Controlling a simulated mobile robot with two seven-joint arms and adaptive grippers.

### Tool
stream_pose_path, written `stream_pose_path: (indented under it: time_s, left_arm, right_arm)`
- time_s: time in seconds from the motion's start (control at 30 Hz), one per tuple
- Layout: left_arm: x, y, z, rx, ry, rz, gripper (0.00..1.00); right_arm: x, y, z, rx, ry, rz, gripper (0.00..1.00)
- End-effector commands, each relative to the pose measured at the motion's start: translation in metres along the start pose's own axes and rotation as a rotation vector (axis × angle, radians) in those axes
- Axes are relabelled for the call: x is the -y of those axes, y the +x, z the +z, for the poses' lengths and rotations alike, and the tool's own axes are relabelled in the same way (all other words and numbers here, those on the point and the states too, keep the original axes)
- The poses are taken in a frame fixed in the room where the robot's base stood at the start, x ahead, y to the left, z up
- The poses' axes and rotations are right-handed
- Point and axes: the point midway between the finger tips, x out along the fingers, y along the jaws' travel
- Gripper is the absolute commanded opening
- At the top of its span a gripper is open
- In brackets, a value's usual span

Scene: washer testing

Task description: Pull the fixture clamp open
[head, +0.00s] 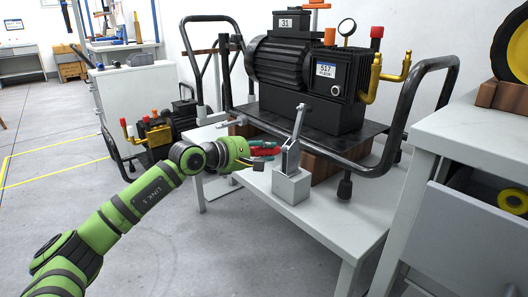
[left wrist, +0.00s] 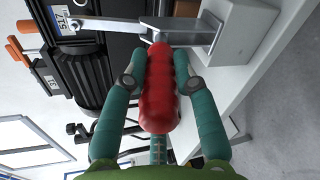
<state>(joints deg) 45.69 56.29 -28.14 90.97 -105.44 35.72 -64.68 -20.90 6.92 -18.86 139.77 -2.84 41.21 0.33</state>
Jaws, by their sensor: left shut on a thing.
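The fixture clamp has a grey block base (head: 291,186), a metal bracket, and a flat metal arm (head: 299,122) standing nearly upright. Its red ribbed handle (head: 265,148) sticks out to the left, roughly level. My left gripper (head: 261,153) is shut on the red handle. In the left wrist view, the handle (left wrist: 158,100) lies between the two fingers of the gripper (left wrist: 163,84), and the clamp's metal arm (left wrist: 112,25) extends to the left from the bracket. The far end of the handle, at the bracket, is partly hidden in the head view. My right gripper is not in view.
A black pump (head: 307,75) with brass pipes stands on a black framed base just behind the clamp. The clamp is on a white table (head: 325,217). A grey cabinet (head: 475,140) with an open drawer stands at right. Floor at front left is clear.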

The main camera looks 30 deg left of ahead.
Motion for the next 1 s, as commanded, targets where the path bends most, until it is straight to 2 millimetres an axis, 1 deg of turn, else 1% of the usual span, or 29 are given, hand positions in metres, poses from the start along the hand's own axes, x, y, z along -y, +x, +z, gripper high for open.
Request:
stream_pose_path:
  time_s: [0.07, 0.1, 0.13, 0.47, 0.57, 0.67, 0.9, 1.0]
  left_arm:
    - [0.004, 0.001, 0.0, 0.0, -0.002, -0.009, 0.0]
    - [0.004, 0.001, 0.0, 0.001, -0.002, -0.009, 0.44]
    - [0.004, 0.001, 0.0, 0.001, -0.002, -0.008, 0.52]
    - [0.001, 0.0, 0.0, 0.0, -0.001, -0.003, 0.52]
    - [0.001, -0.006, -0.001, -0.002, -0.001, -0.003, 0.52]
    - [0.001, -0.019, -0.002, -0.005, 0.002, -0.002, 0.52]
    - [0.003, -0.066, -0.002, -0.006, 0.003, -0.008, 0.52]
    - [0.003, -0.083, -0.003, -0.008, 0.002, -0.008, 0.52]
  right_arm:
    - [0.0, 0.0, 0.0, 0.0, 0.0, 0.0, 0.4]
    - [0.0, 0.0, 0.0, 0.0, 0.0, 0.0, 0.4]
    - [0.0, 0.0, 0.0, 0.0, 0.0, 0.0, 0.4]
    - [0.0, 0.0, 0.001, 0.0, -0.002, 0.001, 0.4]
    - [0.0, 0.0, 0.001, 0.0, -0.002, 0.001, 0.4]
    - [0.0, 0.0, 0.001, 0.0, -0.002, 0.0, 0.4]
    - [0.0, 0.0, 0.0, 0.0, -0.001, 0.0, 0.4]
    - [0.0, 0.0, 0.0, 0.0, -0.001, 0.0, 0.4]
